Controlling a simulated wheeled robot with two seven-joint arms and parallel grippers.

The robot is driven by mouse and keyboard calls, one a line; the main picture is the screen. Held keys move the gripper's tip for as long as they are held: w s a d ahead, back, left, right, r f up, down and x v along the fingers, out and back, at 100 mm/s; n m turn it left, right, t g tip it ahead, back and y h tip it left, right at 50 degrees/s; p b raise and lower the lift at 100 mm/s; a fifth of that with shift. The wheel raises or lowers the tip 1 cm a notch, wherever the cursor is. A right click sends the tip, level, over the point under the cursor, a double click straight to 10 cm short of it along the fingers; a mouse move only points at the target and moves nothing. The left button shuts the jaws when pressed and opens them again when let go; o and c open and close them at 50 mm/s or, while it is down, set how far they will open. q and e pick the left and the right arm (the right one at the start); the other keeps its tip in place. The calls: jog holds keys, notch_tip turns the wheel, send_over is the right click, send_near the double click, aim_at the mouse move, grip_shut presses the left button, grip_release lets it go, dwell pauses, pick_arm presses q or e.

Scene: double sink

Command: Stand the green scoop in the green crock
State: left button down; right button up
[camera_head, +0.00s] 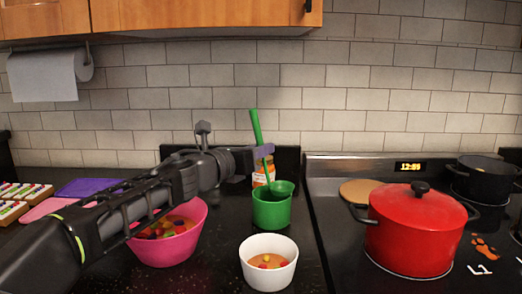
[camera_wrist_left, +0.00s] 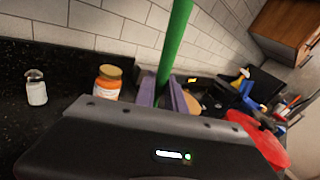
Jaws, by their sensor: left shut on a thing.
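The green scoop (camera_head: 257,128) is held nearly upright, its top leaning slightly left. My left gripper (camera_head: 263,151) is shut on its handle, which also shows between the purple fingers in the left wrist view (camera_wrist_left: 176,45). The green crock (camera_head: 271,210) stands upright on the dark counter, just below the gripper. The scoop's lower part reaches the crock's mouth and is hidden there. I cannot tell how deep it sits or whether it touches the crock. My right gripper is not in view.
A pink bowl (camera_head: 168,247) and a white bowl (camera_head: 268,276) with colourful pieces stand near the crock. An orange jar (camera_head: 259,179) is close behind it. A red pot (camera_head: 410,235) sits on the stove at right. A white shaker (camera_wrist_left: 36,91) shows in the wrist view.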

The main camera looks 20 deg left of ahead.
pick_arm(q)
jog(key=shift+f+b, duration=1.5)
jog(key=shift+f, duration=0.45)
jog(key=c, duration=1.3)
grip_release()
jog(key=shift+v, duration=3.9)
